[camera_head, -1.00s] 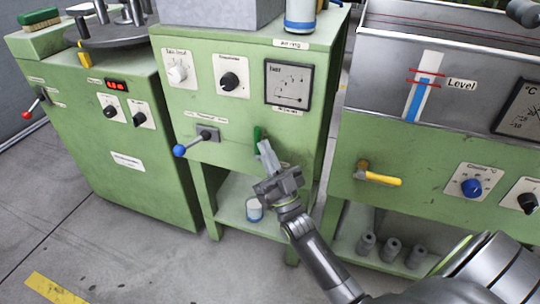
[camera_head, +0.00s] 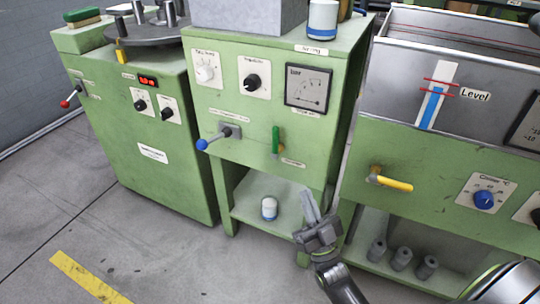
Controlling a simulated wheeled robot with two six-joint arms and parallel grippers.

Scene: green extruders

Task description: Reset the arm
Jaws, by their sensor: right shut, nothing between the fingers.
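My right gripper (camera_head: 311,208) is in the lower middle of the head view, in front of the middle green machine (camera_head: 240,165). Its fingers are together, point up and hold nothing. It is apart from the green-handled lever (camera_head: 276,140), which stands upright on that machine's front, above and left of the gripper. My right arm comes in from the lower right. My left gripper is not in view.
A blue-knobbed lever (camera_head: 213,138) sticks out from the middle machine. A yellow-handled valve (camera_head: 390,181) is on the right machine. A white cup (camera_head: 269,208) stands on the lower shelf; several grey cylinders (camera_head: 401,259) stand at right. Floor at lower left is clear.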

